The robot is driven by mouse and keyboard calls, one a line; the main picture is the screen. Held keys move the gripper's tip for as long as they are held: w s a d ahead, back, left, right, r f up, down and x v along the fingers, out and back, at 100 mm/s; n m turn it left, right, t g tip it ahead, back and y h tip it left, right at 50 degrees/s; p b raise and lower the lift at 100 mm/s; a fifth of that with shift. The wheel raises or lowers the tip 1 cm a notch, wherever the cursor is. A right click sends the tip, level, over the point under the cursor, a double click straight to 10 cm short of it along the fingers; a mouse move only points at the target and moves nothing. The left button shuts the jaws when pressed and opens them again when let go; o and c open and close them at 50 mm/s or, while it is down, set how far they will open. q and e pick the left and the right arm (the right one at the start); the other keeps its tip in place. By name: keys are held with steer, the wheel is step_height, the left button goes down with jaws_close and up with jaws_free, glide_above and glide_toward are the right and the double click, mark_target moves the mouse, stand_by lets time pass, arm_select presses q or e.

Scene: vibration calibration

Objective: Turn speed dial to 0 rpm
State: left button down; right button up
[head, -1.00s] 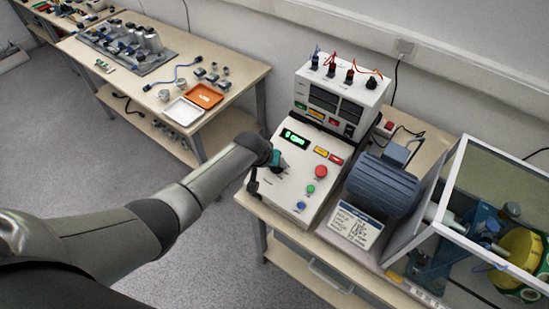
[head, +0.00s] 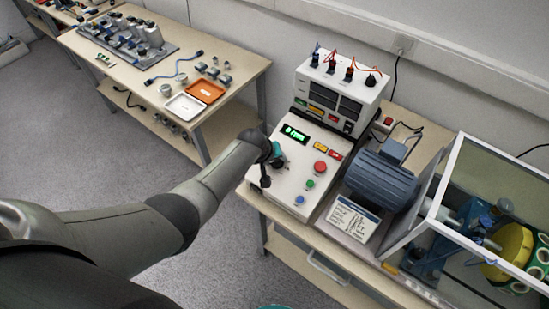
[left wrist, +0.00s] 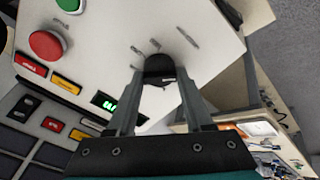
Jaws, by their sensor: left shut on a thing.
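The speed dial (left wrist: 160,68) is a dark round knob on the sloping white control panel (head: 280,190). My left gripper (head: 276,155) is at the panel's left side. The left wrist view shows its two fingers (left wrist: 160,82) shut on the dial, one on each side. In the head view the gripper mostly hides the dial. The green display (head: 295,134) above it appears to read 0 rpm. It shows only in part in the left wrist view (left wrist: 104,101). My right gripper is not clearly seen; only a teal edge shows at the bottom of the head view.
A red button (head: 320,166), a green button (head: 310,183) and a blue button (head: 299,199) sit right of and below the dial. A blue motor (head: 381,178) and a clear-walled guard (head: 490,190) stand to the right. Another table (head: 235,70) is at the back left.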

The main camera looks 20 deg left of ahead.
arm_select(q)
steer(key=shift+c, duration=1.5)
jaws_free()
steer(key=shift+s+r+p, duration=0.15)
steer(key=shift+r+p, duration=0.15)
steer(key=shift+r, duration=0.1)
steer(key=p+v, duration=0.3)
steer(key=v, duration=1.1)
steer(key=shift+s+r, duration=0.15)
steer(key=shift+s, duration=0.05)
